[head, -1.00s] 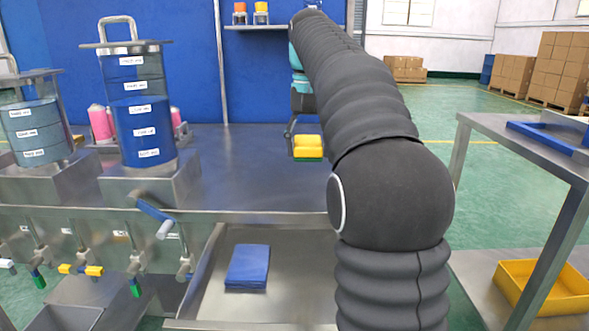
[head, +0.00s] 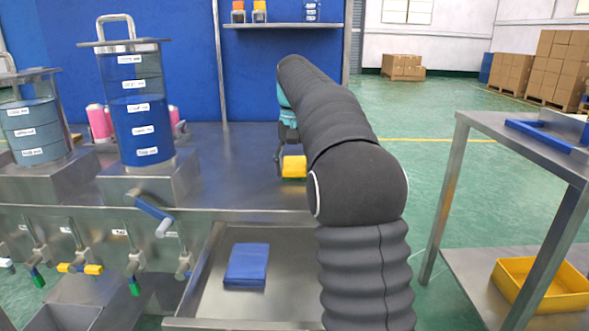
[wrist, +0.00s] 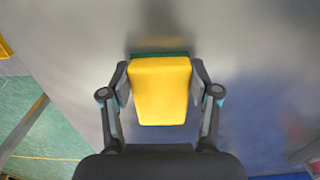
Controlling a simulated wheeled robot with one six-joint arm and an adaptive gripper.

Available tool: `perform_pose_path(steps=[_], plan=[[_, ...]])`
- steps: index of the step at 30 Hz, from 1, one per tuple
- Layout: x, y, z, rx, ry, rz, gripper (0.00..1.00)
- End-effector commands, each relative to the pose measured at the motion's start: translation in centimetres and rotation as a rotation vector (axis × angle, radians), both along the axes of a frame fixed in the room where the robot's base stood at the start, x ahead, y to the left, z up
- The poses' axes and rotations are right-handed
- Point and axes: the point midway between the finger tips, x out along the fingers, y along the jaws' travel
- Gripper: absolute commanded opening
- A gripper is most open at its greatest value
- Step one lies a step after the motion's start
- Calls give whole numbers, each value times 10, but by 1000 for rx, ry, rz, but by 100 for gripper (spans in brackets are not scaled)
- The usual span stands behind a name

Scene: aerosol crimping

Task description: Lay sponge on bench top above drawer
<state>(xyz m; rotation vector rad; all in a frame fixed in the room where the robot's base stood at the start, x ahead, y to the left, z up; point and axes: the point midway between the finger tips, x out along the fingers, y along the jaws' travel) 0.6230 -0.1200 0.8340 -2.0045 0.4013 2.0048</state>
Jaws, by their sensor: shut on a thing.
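The sponge, yellow with a green layer, is between the fingers of my gripper (wrist: 160,95) in the wrist view (wrist: 160,88). The fingers press on its two sides. In the head view the sponge (head: 293,167) shows at the end of my arm, over the grey bench top (head: 240,180); whether it touches the top I cannot tell. My gripper (head: 284,155) is partly hidden by my arm there. The open drawer (head: 290,262) is below the bench's front edge and holds a folded blue cloth (head: 247,264).
A tall blue cylinder tank (head: 141,115) and a second tank (head: 34,125) stand on the bench at left, with pink cans (head: 99,122) behind. A shelf (head: 282,25) hangs at the back. A metal table (head: 530,150) stands at right. The bench middle is clear.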

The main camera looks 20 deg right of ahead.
Motion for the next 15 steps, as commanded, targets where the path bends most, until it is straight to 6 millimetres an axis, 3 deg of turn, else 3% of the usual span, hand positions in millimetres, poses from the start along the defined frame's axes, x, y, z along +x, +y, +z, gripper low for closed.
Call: perform_pose_path(steps=[9, 10, 12, 13, 15], plan=[[0, 0, -2, 0, 0, 0, 43], [0, 0, -3, 0, 0, 0, 64], [0, 0, -2, 0, 0, 0, 81], [0, 0, -2, 0, 0, 0, 86], [0, 0, -2, 0, 0, 0, 86]])
